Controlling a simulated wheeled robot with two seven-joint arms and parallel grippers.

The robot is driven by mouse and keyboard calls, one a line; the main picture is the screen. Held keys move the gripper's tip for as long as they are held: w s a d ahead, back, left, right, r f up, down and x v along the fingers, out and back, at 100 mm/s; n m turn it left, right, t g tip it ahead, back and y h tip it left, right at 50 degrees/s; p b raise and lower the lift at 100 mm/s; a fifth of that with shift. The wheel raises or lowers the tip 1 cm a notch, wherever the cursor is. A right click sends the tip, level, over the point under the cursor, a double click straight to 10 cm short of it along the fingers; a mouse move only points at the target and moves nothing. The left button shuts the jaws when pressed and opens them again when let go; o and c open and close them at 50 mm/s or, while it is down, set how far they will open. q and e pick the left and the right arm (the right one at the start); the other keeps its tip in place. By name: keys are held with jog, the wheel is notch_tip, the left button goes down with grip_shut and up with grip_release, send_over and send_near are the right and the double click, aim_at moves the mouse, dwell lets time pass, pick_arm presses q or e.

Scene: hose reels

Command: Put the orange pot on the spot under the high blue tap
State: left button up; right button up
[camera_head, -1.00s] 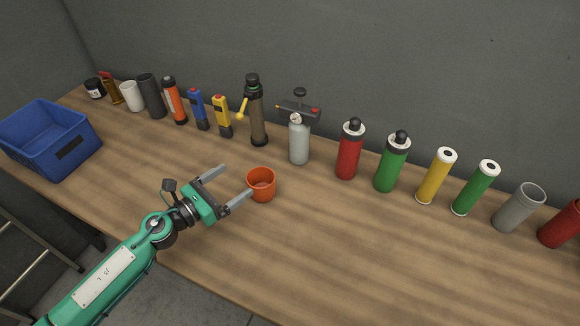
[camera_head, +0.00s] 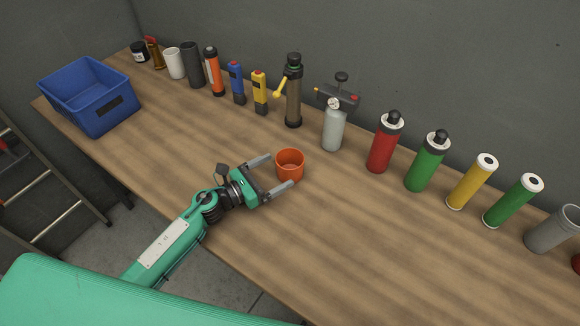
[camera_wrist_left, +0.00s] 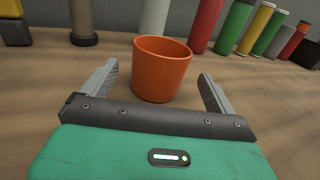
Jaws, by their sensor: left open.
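The orange pot (camera_head: 290,164) stands upright on the wooden bench, open at the top and seemingly empty. My left gripper (camera_head: 279,173) is open, low over the bench, with its two fingers pointing at the pot. In the left wrist view the pot (camera_wrist_left: 160,70) stands just ahead, its near part between the fingertips (camera_wrist_left: 158,82), with a gap on each side. I see no blue tap and no marked spot in these views. My right gripper is not in view.
Behind the pot stand a grey spray bottle (camera_head: 333,128), a red canister (camera_head: 384,143) and a green canister (camera_head: 427,162). A blue crate (camera_head: 88,98) is at the left end. The bench (camera_head: 370,240) is clear in front and right of the pot.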

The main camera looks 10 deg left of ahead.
aim_at(300, 158)
pick_arm(q)
jog(key=p+x, duration=0.1)
jog(key=x, duration=0.4)
jog(key=shift+w+d+r+p, duration=0.1)
jog(key=shift+r+p, duration=0.05)
jog(key=shift+p, duration=0.2)
jog(key=shift+w+d, duration=0.15)
jog(key=shift+d, duration=0.05)
jog(key=shift+c, duration=0.4)
jog(key=c, duration=1.1)
